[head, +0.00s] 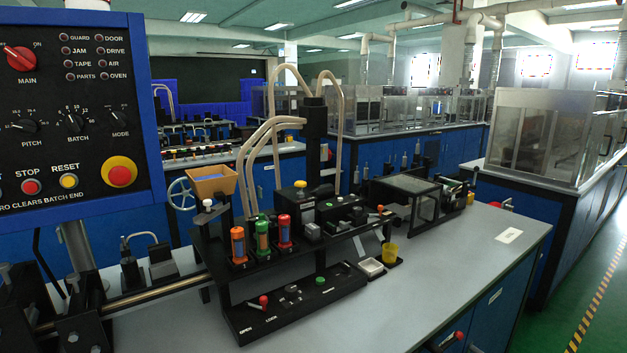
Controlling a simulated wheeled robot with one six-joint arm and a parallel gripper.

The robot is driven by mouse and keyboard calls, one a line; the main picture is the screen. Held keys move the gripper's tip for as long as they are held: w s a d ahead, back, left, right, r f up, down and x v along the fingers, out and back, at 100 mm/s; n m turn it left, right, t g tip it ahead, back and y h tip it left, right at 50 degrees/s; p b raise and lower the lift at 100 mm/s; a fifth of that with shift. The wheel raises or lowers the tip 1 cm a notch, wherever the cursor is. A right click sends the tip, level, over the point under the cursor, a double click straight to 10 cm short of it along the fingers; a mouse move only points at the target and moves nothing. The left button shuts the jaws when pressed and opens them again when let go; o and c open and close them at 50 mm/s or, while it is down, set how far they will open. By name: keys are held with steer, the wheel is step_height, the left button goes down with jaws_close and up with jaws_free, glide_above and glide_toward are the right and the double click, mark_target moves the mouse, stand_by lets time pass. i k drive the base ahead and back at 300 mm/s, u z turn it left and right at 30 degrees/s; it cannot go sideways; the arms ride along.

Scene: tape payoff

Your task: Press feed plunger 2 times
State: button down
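A black tape machine stands on the grey bench (440,290). I cannot tell for sure which part is the feed plunger. A yellow knob (300,186) tops a dark block on the machine, and a pale round knob (207,203) stands on a post at its left. The front panel (290,312) carries a red-knobbed lever (264,300) and a green button (321,282). Orange, green and red capped cylinders (262,240) stand in a row behind the panel. My gripper is not in view.
A blue-framed control panel (75,110) with knobs and buttons fills the upper left. The bench is clear at the front right.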

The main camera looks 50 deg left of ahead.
mark_target(300, 184)
steer(key=i, duration=1.35)
steer(key=u, duration=2.9)
steer(key=i, duration=0.5)
